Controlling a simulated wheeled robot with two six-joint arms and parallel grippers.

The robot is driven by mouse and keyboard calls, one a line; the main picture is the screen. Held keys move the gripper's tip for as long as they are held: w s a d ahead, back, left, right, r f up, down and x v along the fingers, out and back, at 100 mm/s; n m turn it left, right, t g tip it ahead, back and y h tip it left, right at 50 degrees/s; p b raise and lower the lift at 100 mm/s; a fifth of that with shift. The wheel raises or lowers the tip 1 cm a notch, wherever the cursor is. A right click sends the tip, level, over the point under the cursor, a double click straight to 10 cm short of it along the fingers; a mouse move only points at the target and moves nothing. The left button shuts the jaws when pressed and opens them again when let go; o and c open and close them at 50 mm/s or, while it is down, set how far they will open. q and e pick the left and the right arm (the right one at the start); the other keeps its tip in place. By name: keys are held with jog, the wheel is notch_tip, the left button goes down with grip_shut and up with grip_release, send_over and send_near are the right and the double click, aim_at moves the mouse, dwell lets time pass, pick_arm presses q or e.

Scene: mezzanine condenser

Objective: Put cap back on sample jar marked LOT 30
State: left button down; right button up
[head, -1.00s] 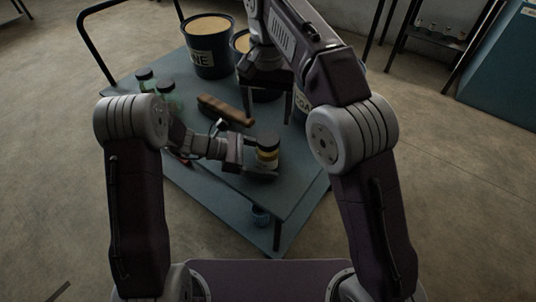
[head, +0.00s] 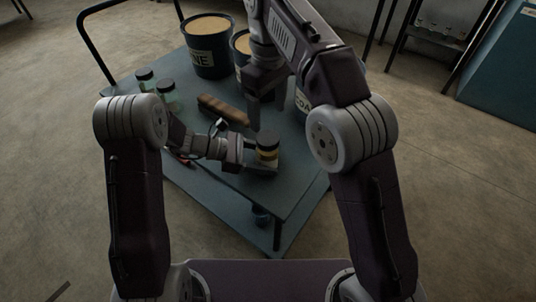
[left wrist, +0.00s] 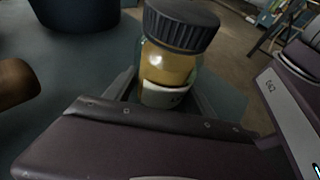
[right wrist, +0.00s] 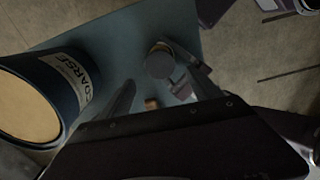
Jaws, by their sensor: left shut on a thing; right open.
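A sample jar (head: 267,154) with yellow-brown contents and a white label stands near the cart's front right. Its dark ribbed cap (left wrist: 181,25) sits on top of the jar in the left wrist view; I cannot tell whether it is screwed down. The label's text is not readable. My left gripper (head: 262,166) is shut around the jar's lower body. My right gripper (head: 268,112) is open and empty, above and behind the jar. In the right wrist view the capped jar (right wrist: 159,60) shows from above, beyond and between the open fingers.
The blue-grey cart top (head: 225,188) has free room in front. Two capped greenish jars (head: 145,79) (head: 167,91) stand at the left. A brown wooden object (head: 222,109) lies mid-cart. A bucket marked "NE" (head: 208,55) and a bucket marked COARSE (right wrist: 68,75) stand behind.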

aim_at(268, 137)
jog(key=shift+n, duration=0.4)
jog(key=shift+f, duration=0.1)
notch_tip(268, 137, down, 8)
jog(key=shift+r, duration=0.1)
dwell(0.4)
jog(key=c, duration=1.5)
